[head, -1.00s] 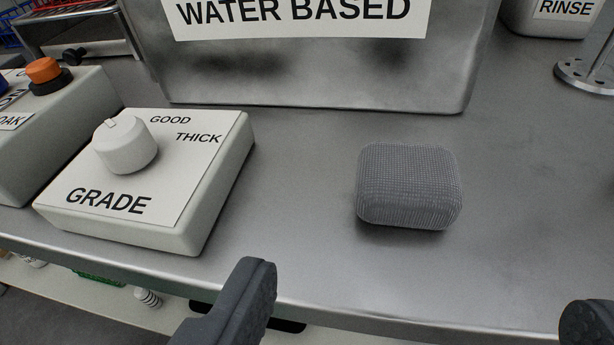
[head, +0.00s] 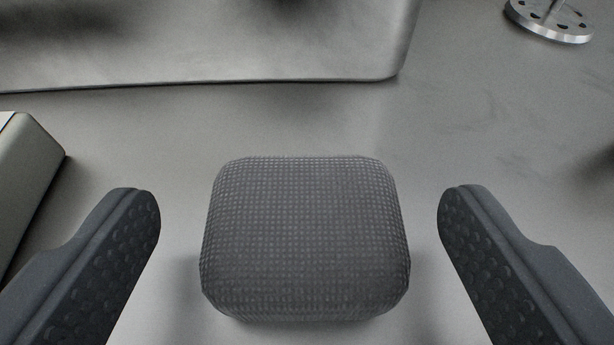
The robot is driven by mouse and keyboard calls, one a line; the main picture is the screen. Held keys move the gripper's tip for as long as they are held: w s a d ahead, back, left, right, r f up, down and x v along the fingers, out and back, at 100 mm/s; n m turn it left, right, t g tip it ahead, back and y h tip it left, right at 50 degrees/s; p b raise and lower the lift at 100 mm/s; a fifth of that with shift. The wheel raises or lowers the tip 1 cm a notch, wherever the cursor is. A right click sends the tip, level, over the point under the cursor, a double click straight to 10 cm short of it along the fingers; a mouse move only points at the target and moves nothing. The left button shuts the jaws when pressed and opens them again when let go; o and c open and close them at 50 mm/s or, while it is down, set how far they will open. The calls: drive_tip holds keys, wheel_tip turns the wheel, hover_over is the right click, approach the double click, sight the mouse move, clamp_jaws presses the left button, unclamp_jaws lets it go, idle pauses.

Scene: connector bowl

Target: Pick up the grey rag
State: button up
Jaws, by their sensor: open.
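The grey rag (head: 305,240) is a folded, rounded block with a fine woven texture. It lies on the metal worktop (head: 480,120) in the lower middle of the head view. My gripper (head: 299,205) is open, with one dark finger to the left of the rag and one to the right. A gap shows between each finger and the rag, and neither finger appears to touch it.
A large metal container (head: 200,40) stands behind the rag. The corner of a pale box (head: 25,170) is at the left edge. A round metal base with holes (head: 550,22) is at the far right. The worktop right of the rag is clear.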

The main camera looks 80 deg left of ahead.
sight(305, 182)
drive_tip(key=shift+b+x, duration=0.45)
drive_tip(key=shift+x, duration=1.55)
drive_tip(key=shift+w, duration=0.1)
drive_tip(key=c, duration=1.1)
drive_tip(key=shift+o, duration=0.2)
